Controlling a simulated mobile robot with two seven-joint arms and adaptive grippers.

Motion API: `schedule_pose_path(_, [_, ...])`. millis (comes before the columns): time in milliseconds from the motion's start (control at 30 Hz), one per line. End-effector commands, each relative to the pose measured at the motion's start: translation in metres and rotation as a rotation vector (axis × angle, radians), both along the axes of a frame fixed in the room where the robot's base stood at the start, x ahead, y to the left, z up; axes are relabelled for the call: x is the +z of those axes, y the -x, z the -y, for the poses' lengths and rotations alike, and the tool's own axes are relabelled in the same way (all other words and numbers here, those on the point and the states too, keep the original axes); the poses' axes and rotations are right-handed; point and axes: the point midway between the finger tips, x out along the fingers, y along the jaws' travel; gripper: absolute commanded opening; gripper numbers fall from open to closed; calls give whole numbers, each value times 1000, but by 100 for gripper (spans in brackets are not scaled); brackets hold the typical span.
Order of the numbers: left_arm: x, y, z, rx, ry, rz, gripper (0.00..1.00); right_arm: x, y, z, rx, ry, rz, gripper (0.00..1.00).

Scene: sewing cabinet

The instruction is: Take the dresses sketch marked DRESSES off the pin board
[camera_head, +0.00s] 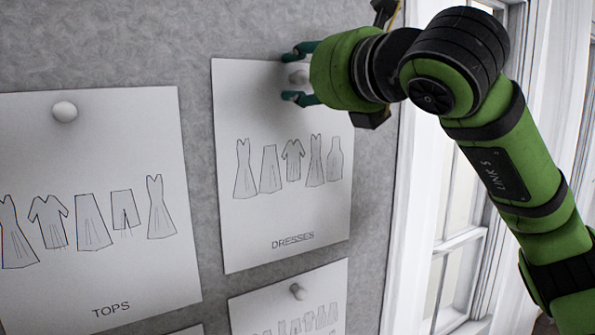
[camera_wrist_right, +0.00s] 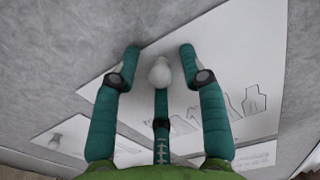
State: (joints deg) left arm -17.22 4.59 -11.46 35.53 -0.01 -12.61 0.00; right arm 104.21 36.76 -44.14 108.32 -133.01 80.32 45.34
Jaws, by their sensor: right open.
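The dresses sketch (camera_head: 285,215), a white sheet with a row of drawn garments and the word DRESSES, hangs on the grey pin board (camera_head: 200,45). A round white pin (camera_head: 297,76) sits at its top. My right gripper (camera_head: 291,73) is open at the top of the sheet, its fingers above and below the pin. In the right wrist view, the white pin (camera_wrist_right: 160,72) lies between the spread fingers of my right gripper (camera_wrist_right: 160,52), and the sheet (camera_wrist_right: 225,60) is behind them. I cannot tell whether the fingers touch the pin. My left gripper is not in view.
The TOPS sheet (camera_head: 90,215) hangs to the left with its own white pin (camera_head: 64,111). Another sketch (camera_head: 290,310) with a pin (camera_head: 297,291) hangs just below the dresses sketch. A white-framed window (camera_head: 455,265) is to the right of the board.

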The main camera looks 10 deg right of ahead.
Motion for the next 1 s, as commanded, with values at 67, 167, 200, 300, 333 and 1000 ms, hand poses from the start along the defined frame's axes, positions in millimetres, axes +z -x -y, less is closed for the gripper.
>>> schedule_pose_path(67, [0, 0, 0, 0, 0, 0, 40, 0, 0, 0, 0, 0, -1, 43])
schedule_pose_path(167, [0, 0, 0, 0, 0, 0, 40, 0, 0, 0, 0, 0, -1, 43])
schedule_pose_path(200, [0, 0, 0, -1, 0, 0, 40, 0, 0, 0, 1, 0, -1, 43])
schedule_pose_path(300, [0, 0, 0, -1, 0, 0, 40, 0, 0, 0, 1, 0, -1, 5])
schedule_pose_path(333, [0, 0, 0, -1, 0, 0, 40, 0, 0, 0, 1, 0, -1, 0])
schedule_pose_path(1000, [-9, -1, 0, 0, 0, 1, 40, -1, 10, 3, 0, 0, 1, 0])
